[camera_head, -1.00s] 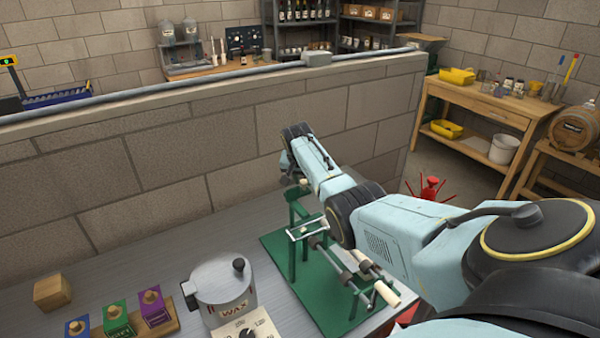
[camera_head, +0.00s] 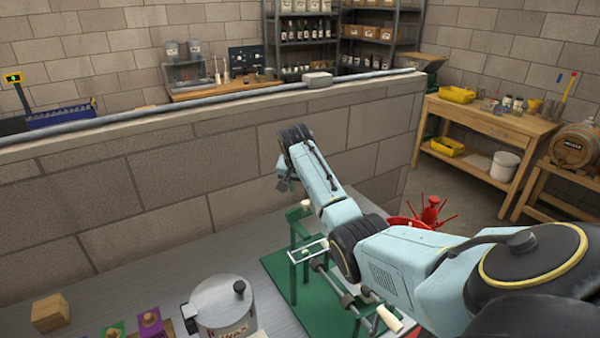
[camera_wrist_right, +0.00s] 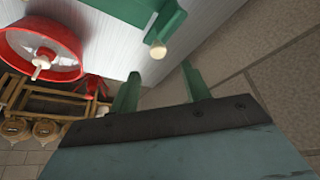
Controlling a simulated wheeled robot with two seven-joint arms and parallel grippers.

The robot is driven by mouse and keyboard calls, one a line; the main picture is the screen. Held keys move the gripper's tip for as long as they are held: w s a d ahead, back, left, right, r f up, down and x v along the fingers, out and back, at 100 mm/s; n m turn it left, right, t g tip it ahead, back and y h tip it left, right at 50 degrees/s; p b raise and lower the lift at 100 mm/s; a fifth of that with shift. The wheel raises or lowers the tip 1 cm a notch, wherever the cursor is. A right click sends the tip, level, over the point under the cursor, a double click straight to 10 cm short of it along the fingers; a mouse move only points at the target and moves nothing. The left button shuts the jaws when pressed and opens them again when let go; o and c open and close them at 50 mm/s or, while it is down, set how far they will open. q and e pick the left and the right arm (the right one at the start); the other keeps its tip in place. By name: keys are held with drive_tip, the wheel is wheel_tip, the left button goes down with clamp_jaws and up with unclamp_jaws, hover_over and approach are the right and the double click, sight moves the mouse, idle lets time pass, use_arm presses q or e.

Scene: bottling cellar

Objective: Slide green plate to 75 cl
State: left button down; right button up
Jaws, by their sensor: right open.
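A green stand machine with a flat green base (camera_head: 281,268), a green upright and metal rods stands on the grey bench. I cannot tell which green part is the plate the task names, and no 75 cl mark is readable. My right gripper (camera_head: 283,182) hangs just above and left of the upright's top, near the wall. In the right wrist view the gripper (camera_wrist_right: 159,88) is open and empty, its two green fingers apart. A pale round knob (camera_wrist_right: 158,50) on a green part (camera_wrist_right: 158,20) lies just beyond the fingertips. My left gripper is out of view.
A wax pot (camera_head: 222,308), a wooden block (camera_head: 51,313) and coloured blocks stand on the bench to the left. A stone wall (camera_head: 150,190) runs close behind the machine. A red dish (camera_wrist_right: 40,48) shows at left in the wrist view.

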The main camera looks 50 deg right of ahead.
drive_tip(key=v, duration=0.6)
drive_tip(key=shift+r, duration=0.2)
